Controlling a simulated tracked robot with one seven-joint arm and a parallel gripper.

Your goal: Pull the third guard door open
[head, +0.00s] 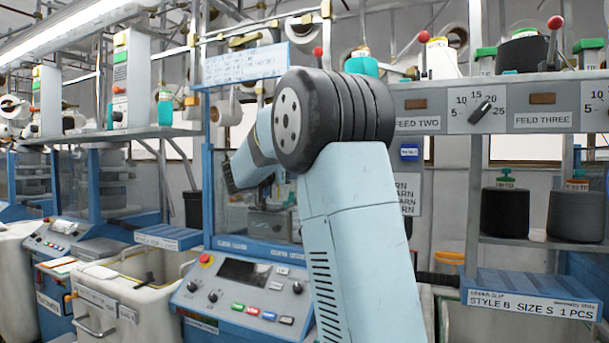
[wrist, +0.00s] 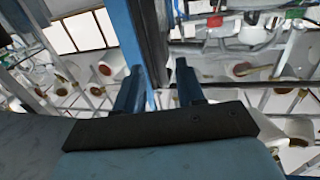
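A clear guard door (head: 231,228) in a blue frame stands behind my arm in the head view. Its upper right part is hidden by my arm, and no door number can be read on it. My gripper (head: 229,176) is a small dark shape in front of this door's left part. In the wrist view my gripper (wrist: 159,80) has its two blue fingers apart. A blue frame bar (wrist: 145,30) runs up behind the gap, nearer the left finger. I cannot tell whether it touches a finger. No handle is clearly seen.
A control panel (head: 240,297) with buttons and a screen stands below the door. White bins (head: 125,282) are at its left. More blue-framed guards (head: 117,180) stand farther left. A shelf of dark yarn cones (head: 505,212) and a blue style sign (head: 530,296) are at right.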

